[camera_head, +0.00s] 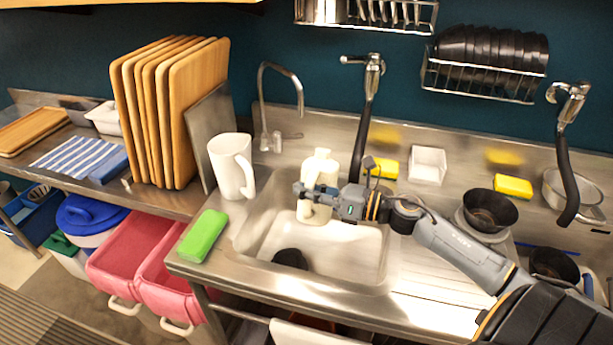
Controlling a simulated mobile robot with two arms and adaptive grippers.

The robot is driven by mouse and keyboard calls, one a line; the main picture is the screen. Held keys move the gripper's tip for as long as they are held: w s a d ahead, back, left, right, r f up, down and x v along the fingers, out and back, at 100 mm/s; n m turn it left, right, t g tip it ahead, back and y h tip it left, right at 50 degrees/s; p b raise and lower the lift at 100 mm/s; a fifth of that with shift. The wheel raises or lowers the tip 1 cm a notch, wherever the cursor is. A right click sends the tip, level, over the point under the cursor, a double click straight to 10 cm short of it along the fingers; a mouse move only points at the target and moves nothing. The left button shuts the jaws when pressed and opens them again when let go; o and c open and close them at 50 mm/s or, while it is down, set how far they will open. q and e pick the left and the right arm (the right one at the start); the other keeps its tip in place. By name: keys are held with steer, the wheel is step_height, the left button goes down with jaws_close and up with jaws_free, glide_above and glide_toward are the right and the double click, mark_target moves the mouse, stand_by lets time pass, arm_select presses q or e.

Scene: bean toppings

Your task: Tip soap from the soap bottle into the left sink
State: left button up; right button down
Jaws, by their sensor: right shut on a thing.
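The soap bottle (320,168) is a cream-white bottle, upright, at the back of the sink. My right gripper (310,195) comes in from the right and is shut on the bottle's middle, hiding part of it. The left sink (350,245) is a white-looking basin in the steel counter, below and in front of the bottle. I cannot tell whether the bottle's base touches the sink. My left gripper is not in view.
A dark round bowl (290,258) sits at the sink's front left. A white pitcher (232,165) and a green sponge (203,236) are left of the sink. A tap (275,105) stands behind it. Black bowls (489,210) stand on the right.

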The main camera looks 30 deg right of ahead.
steer(key=shift+s+a+r+m+p, duration=0.1)
steer(key=shift+s+a+m+p, duration=0.1)
steer(key=shift+m+p, duration=0.4)
steer(key=shift+s+a+r+m+p, duration=0.1)
steer(key=shift+a+m+p, duration=0.05)
steer(key=shift+m+p, duration=0.45)
steer(key=m+p, duration=0.2)
steer(key=m, duration=0.2)
steer(key=shift+w+d+f+m+p, duration=0.1)
steer(key=shift+w+d+m+p, duration=0.2)
steer(key=shift+d+m+p, duration=0.1)
steer(key=shift+w+d+f+m+p, duration=0.1)
steer(key=shift+m+p, duration=0.25)
steer(key=shift+m, duration=0.5)
steer(key=shift+w+f+m+p, duration=0.1)
steer(key=shift+m+p, duration=0.25)
steer(key=shift+m, duration=0.5)
